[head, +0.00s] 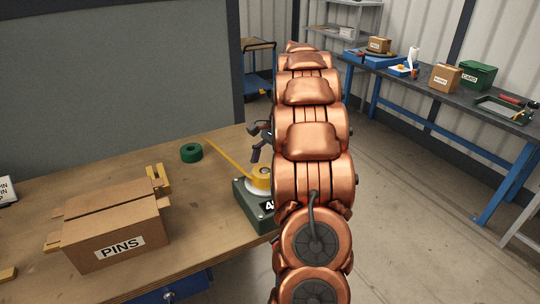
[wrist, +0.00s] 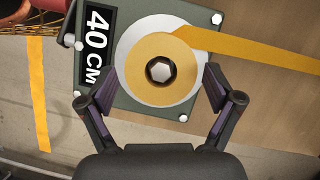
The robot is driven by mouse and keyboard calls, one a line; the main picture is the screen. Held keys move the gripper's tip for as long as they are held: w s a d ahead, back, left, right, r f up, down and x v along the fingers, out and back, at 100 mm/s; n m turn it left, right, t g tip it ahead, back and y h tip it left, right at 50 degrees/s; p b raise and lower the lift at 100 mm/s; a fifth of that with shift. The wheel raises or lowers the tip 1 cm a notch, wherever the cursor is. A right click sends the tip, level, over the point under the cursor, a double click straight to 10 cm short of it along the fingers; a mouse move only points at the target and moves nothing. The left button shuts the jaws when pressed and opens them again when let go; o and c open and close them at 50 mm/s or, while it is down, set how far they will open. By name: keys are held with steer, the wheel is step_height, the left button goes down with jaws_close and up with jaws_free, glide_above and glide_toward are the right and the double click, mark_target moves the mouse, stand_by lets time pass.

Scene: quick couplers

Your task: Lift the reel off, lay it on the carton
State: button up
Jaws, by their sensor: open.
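The yellow tape reel (head: 262,171) sits on a pale disc on a dark green base (head: 252,205) near the bench's right edge. A strip of its tape stretches out toward the back left. In the wrist view the reel (wrist: 146,62) surrounds a hex-headed post, beside a "40 CM" label. My gripper (wrist: 161,76) is open, with its fingertips on either side of the reel's near half; I cannot tell whether they touch it. In the head view my gripper (head: 259,141) shows above the reel, partly hidden by my arm. The carton (head: 95,222), marked PINS, stands at front left.
A grey panel (head: 110,85) rises behind the bench. Bare wood (head: 205,215) lies between carton and base. Another bench (head: 440,97) holds boxes at right.

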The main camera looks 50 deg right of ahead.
mark_target(259, 174)
steer(key=shift+x, duration=1.35)
steer(key=c, duration=1.4)
steer(key=shift+o, duration=0.2)
steer(key=shift+r+p, duration=0.15)
steer(key=shift+p, duration=0.15)
steer(key=shift+r+p, duration=1.25)
steer(key=shift+r, duration=1.35)
